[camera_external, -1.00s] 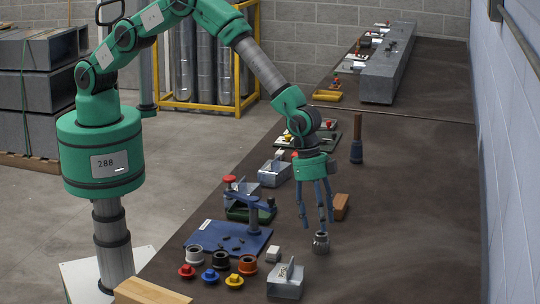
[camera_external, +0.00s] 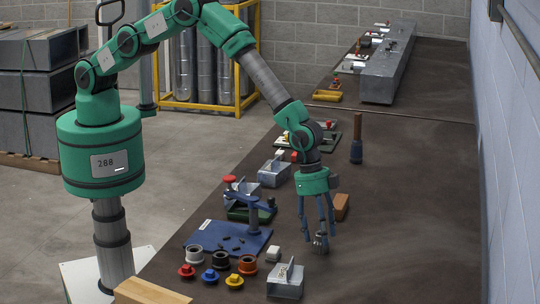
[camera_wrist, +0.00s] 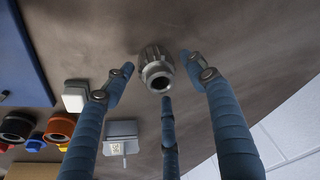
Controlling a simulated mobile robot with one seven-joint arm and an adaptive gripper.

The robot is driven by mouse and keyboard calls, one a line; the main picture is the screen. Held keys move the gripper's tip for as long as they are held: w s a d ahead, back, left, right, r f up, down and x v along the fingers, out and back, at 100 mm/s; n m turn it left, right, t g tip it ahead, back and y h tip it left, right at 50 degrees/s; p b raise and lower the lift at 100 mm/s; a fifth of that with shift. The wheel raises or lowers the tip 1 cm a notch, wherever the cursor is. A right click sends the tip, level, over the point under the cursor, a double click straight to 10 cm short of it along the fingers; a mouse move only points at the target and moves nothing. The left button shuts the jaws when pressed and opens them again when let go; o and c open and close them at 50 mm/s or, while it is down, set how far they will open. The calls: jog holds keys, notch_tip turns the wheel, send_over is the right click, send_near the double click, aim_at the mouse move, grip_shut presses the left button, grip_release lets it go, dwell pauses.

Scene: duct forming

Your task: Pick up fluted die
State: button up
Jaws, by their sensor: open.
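The fluted die (camera_external: 321,243) is a small grey metal cylinder with ridged sides, standing on the dark bench top. In the wrist view the die (camera_wrist: 156,72) shows its round, hollow end, between the fingertips. My gripper (camera_external: 317,236) points down over it with its blue fingers spread. In the wrist view my gripper (camera_wrist: 157,64) has a finger on the left, one on the right and one at the lower middle. Gaps show between the side fingertips and the die. The external view partly hides the die behind a finger.
A blue plate (camera_external: 215,236) with a post stands left of the die. Near it are a white block (camera_external: 273,254), a bent metal piece (camera_external: 285,284), several rings and coloured caps. A wooden block (camera_external: 341,205) is close behind. The bench to the right is clear.

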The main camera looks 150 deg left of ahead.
jog(key=shift+w+f, duration=0.15)
jog(key=shift+f, duration=0.4)
jog(key=shift+r, duration=0.1)
grip_shut()
